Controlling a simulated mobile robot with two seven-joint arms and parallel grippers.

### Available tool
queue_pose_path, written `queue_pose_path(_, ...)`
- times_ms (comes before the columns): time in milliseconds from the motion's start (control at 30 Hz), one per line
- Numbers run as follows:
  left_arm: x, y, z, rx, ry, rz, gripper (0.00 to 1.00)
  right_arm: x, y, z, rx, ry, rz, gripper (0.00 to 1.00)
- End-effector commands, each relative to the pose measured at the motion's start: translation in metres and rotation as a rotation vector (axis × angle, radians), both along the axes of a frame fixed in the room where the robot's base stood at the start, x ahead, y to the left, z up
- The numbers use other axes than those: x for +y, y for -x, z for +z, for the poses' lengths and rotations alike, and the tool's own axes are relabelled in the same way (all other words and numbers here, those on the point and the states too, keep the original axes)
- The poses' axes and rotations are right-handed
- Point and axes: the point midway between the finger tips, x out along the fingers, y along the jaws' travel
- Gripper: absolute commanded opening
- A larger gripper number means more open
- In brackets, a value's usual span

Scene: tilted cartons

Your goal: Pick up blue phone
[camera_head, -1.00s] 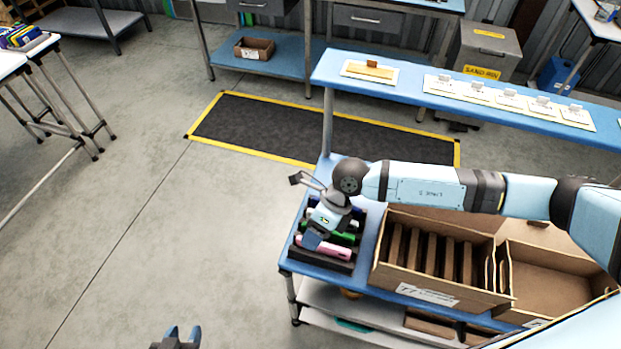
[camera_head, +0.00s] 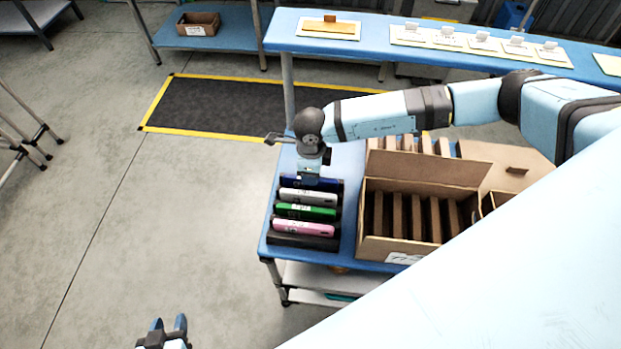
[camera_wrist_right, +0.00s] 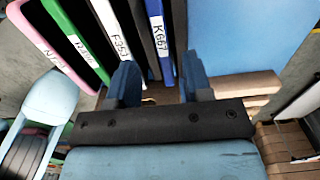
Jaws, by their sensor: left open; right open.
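The blue phone (camera_head: 330,184) stands in a black rack (camera_head: 300,241) on the blue table, at the far end of the row. Its blue edge with a "K667" label shows in the right wrist view (camera_wrist_right: 166,62). My right gripper (camera_head: 309,180) is over the blue phone and partly hides it. In the right wrist view its open fingers (camera_wrist_right: 160,82) are spread around the line of the blue phone's end; contact cannot be told. White (camera_head: 309,197), green (camera_head: 306,212) and pink (camera_head: 304,228) phones stand in front of it. My left gripper (camera_head: 168,332) is open and empty at the bottom, over the floor.
A cardboard carton (camera_head: 376,247) with brown dividers stands right of the rack. A raised blue shelf (camera_head: 390,58) with label cards runs behind. Bare floor (camera_head: 140,230) lies left of the table.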

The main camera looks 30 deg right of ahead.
Motion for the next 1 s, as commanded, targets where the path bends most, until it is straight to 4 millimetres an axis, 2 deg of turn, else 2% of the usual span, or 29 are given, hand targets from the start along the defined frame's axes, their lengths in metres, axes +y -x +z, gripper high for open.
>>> queue_pose_path(300, -0.004, -0.002, -0.022, -0.01, 0.008, -0.007, 0.43, 0.0, -0.003, -0.045, 0.0, -0.001, 0.001, 0.46)
queue_pose_path(400, -0.004, -0.002, -0.025, -0.009, 0.007, -0.006, 0.43, 0.0, -0.003, -0.051, 0.0, -0.001, 0.001, 0.46)
queue_pose_path(600, -0.002, 0.0, -0.025, -0.004, 0.004, -0.005, 0.43, -0.001, -0.003, -0.049, 0.0, -0.001, 0.0, 0.46)
queue_pose_path(800, -0.001, 0.0, -0.025, -0.004, 0.002, -0.004, 0.43, -0.001, -0.003, -0.049, 0.0, -0.001, 0.0, 0.0)
queue_pose_path(1000, -0.001, 0.0, -0.025, -0.004, 0.002, -0.004, 0.43, -0.001, -0.004, -0.049, 0.0, -0.001, 0.0, 0.0)
